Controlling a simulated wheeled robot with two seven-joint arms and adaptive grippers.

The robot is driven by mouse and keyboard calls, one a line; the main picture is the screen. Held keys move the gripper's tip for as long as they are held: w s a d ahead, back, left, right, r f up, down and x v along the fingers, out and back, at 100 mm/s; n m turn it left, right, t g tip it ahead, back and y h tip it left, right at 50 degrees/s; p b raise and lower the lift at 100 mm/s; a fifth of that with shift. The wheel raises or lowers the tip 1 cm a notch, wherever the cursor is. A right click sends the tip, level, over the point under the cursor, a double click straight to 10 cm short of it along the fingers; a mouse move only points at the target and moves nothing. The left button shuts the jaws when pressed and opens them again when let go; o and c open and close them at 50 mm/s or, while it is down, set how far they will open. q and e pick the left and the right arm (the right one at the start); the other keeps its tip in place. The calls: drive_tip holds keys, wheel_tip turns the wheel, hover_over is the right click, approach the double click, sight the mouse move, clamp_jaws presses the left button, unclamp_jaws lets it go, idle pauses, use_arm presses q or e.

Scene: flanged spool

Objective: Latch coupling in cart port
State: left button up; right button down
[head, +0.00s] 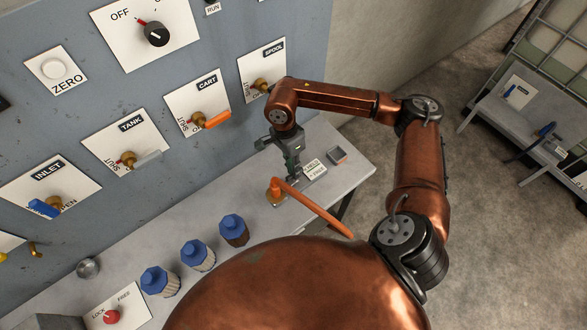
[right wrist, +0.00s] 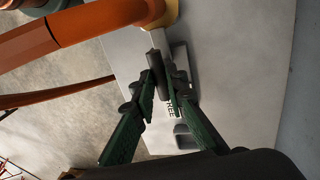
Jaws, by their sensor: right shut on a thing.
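The orange hose with its elbow coupling (head: 276,187) stands on the grey bench, and its hose runs off to the lower right. In the right wrist view the orange hose (right wrist: 70,32) ends at a yellow collar (right wrist: 166,12). A dark lever handle (right wrist: 157,68) sits on a pale bar beside the collar. My right gripper (right wrist: 166,92) is shut on this dark handle; in the head view the gripper (head: 291,170) reaches down beside the coupling. A white label (head: 314,169) lies just right of it, reading FREE in part. How far the coupling is seated is hidden. My left gripper is out of view.
A small square grey dish (head: 337,155) sits near the bench's right end. Several blue-capped bottles (head: 197,255) stand left of the hose. The wall panel carries valves, including CART with an orange handle (head: 217,119). A second bench (head: 522,130) stands at far right.

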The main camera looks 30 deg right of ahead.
idle(0.4)
drive_tip(key=c, duration=1.9)
unclamp_jaws()
drive_tip(key=shift+c, duration=0.2)
drive_tip(key=shift+r, duration=0.1)
wheel_tip(320, 180, up, 12)
drive_tip(key=w, duration=0.2)
drive_tip(key=shift+w+f, duration=0.2)
drive_tip(key=shift+a, duration=0.1)
